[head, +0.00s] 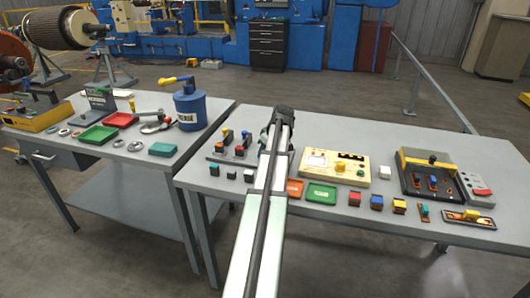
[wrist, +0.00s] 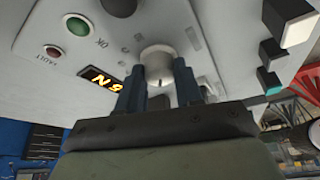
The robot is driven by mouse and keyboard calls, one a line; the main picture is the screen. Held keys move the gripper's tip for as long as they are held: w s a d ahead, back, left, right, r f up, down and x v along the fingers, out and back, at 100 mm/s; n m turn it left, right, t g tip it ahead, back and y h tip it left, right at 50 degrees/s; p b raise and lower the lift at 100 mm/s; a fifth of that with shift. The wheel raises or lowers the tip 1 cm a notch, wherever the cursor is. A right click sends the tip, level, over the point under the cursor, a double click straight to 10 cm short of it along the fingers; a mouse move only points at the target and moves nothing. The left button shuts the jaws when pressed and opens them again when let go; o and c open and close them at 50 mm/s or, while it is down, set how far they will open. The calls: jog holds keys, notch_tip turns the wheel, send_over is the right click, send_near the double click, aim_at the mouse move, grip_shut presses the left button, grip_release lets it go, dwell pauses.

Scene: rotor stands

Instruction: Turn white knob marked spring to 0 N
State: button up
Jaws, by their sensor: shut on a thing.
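The white knob (wrist: 155,50) stands on a pale panel (wrist: 118,22) in the wrist view. My gripper (wrist: 160,66) has its two dark fingers closed on the knob, one on each side. The knob has a dark mark on its front face. A small black display (wrist: 101,80) beside it shows yellow characters upside down: an N and one digit that I cannot read surely. In the head view my gripper (head: 284,112) is at the far end of my arm, over the right table. I cannot make out the knob there.
The panel also has a green lamp (wrist: 77,25) marked OK and a red lamp (wrist: 53,51) marked FAULT. In the head view, a cream instrument box (head: 333,167), a green tray (head: 321,194) and several small coloured blocks stand on the right table (head: 460,150), around my arm.

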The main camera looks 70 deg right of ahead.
jog(key=n, duration=0.1)
jog(key=n+y, duration=0.1)
jog(key=n, duration=0.1)
jog(key=shift+d+n, duration=0.25)
jog(key=shift+n, duration=0.05)
jog(key=shift+n+y, duration=0.9)
jog(key=shift+n, duration=0.8)
jog(key=o, duration=1)
jog(key=shift+o, duration=0.2)
jog(key=v, duration=1.4)
jog(key=shift+f, duration=0.1)
